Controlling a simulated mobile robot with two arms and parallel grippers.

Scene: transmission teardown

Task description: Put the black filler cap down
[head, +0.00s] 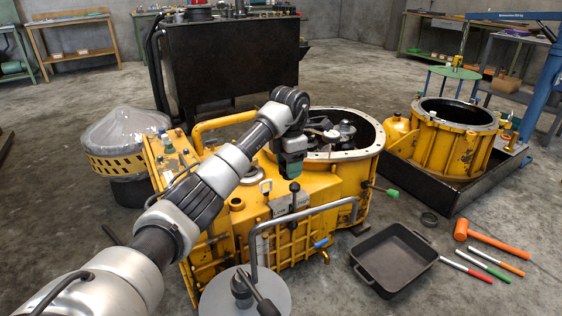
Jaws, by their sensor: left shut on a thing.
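My left gripper (293,176) points down above the yellow transmission housing (225,190), over its front part. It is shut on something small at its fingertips. A small black knob-like piece (294,187) shows right below the fingers and appears to be the black filler cap; its lower part is hard to make out against the housing. I cannot tell whether it touches the housing. My right gripper is not in view.
A black open tray (393,258) lies on the floor right of the housing, with an orange mallet (490,236) and several coloured-handled tools beyond it. A black ring (429,219) lies nearby. A grey round plate (220,298) with a bent bar stands in front. A yellow bell housing (440,150) sits back right.

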